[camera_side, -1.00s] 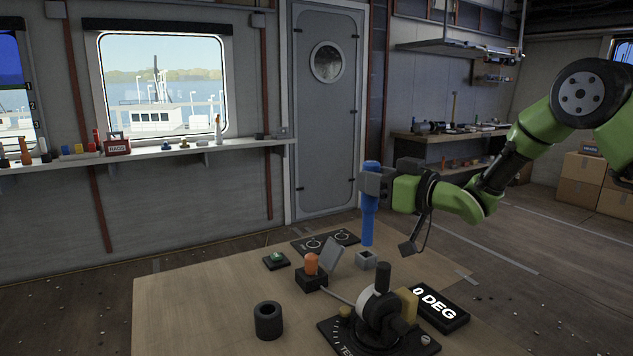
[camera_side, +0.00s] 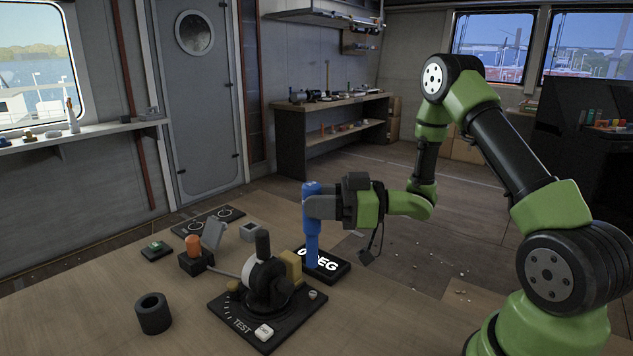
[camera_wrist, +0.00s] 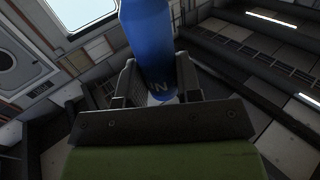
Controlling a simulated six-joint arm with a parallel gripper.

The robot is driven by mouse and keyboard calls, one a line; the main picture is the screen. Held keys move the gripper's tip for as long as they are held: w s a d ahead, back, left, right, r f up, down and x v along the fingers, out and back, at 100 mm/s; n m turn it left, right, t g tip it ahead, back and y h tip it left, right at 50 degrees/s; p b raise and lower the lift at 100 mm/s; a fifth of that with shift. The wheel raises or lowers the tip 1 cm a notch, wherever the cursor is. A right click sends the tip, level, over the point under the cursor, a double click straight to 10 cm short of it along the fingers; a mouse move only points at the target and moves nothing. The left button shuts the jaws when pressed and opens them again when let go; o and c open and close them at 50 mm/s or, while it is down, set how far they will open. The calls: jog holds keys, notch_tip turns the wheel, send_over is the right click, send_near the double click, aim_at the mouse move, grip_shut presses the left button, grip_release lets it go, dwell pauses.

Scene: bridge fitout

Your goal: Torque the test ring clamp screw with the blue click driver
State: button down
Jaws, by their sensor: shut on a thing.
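My gripper (camera_side: 322,207) is shut on the blue click driver (camera_side: 311,232), which is upright. The driver's lower end appears in front of the 0 DEG display (camera_side: 335,268); I cannot tell whether it touches anything. The driver also fills the top of the wrist view (camera_wrist: 148,40) between the jaws. The test ring clamp (camera_side: 268,282) stands on a black base marked TEST (camera_side: 236,312), left of and nearer than the driver. The clamp screw itself is too small to make out for certain. The driver is apart from the clamp in the side view.
A dark hollow cylinder (camera_side: 153,314) stands at the front left. The left table area is clear.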

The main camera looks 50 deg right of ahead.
aim_at(319, 232)
jog(key=shift+f, duration=0.25)
jog(key=shift+f, duration=3.65)
jog(key=shift+r, duration=0.15)
dwell(3.9)
